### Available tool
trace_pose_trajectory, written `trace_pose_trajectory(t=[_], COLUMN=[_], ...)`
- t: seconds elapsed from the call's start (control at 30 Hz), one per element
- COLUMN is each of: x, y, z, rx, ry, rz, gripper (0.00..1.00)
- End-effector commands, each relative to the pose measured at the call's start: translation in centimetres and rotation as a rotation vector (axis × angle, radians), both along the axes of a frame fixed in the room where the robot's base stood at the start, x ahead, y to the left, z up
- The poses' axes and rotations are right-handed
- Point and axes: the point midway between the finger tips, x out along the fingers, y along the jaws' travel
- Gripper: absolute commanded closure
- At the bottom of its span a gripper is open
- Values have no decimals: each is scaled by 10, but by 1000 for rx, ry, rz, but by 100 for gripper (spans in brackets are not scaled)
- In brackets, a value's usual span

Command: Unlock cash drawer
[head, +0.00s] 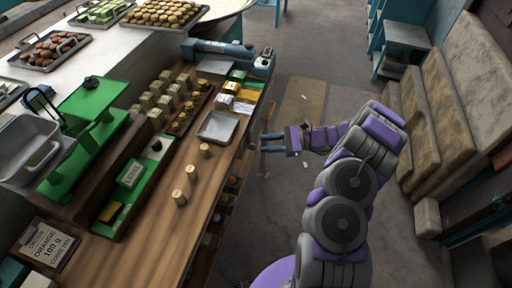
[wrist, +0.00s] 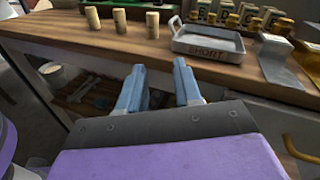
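My gripper (head: 265,143) is open and empty beside the counter's front edge. Its two blue fingers point toward the counter, and it also shows in the wrist view (wrist: 158,70). In the wrist view, a pale drawer-like front (wrist: 265,118) sits under the counter top at the right, with a curved brass handle (wrist: 302,150) at lower right. It appears closed, and my gripper is to its left, apart from it. I cannot tell if this is the cash drawer. No lock or key can be made out.
The wooden counter (head: 170,232) holds wooden cylinders (head: 205,150), a metal tray (head: 217,127) marked SHORT, small weights and a green scale (head: 85,135). An open shelf (wrist: 75,95) lies below the counter.

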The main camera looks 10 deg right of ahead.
Motion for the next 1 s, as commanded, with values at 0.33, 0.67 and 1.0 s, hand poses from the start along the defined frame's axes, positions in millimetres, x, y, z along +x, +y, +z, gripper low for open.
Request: trace_pose_trajectory(t=[0.33, 0.67, 1.0], x=[-1, -5, 21], y=[-105, -116, -77], z=[-96, -120, -123], rx=[100, 105, 120], ry=[148, 180, 185], rz=[-284, -362, -358], gripper=[66, 66, 66])
